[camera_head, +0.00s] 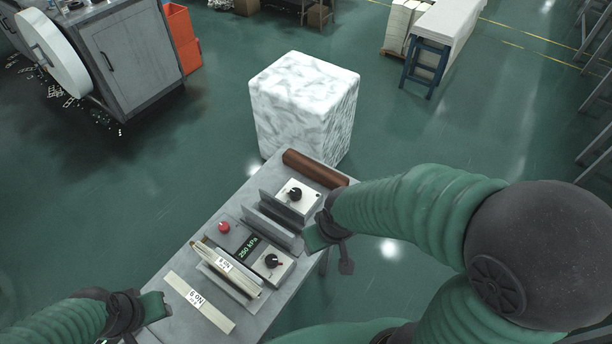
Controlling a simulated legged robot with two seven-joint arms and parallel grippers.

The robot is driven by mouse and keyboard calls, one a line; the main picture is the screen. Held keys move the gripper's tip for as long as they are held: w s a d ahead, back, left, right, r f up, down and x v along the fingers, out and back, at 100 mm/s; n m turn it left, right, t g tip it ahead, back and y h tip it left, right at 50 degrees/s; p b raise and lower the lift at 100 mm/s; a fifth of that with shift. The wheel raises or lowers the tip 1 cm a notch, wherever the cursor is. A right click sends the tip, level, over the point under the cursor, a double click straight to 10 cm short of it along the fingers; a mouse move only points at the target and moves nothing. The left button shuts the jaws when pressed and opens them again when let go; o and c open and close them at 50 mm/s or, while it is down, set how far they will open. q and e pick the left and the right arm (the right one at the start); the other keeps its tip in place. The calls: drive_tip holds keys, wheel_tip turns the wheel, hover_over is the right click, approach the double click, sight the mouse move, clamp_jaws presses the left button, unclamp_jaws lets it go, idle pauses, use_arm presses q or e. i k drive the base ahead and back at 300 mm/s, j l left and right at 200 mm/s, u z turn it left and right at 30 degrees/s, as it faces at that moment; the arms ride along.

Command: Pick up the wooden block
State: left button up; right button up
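The wooden block (316,168) is a long reddish-brown bar with a rounded top. It lies across the far end of the grey table, and nothing is holding it. My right gripper (332,248) is at the table's right edge, nearer to me than the block and clear of it. Its two fingers look apart, with nothing between them. My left gripper (147,318) is at the table's near left corner, far from the block. Only part of its fingers shows, so I cannot tell how wide they are.
The grey table (198,263) carries upright metal plates (268,228), two white knob boxes (297,197), a red button (223,227), a 250 kPa display (249,247), a stack of paper strips (226,267) and a flat labelled strip (199,302). A white marbled cube (300,95) stands behind the table.

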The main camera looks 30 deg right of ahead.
sight(325, 176)
drive_tip(key=i+l+u, duration=0.15)
drive_tip(key=l+u, duration=0.2)
drive_tip(key=l, duration=0.4)
drive_tip(key=i+l+u, duration=0.1)
drive_tip(key=l+u, duration=0.3)
drive_tip(key=l, duration=0.4)
drive_tip(key=l+u, duration=0.35)
drive_tip(key=l, duration=0.4)
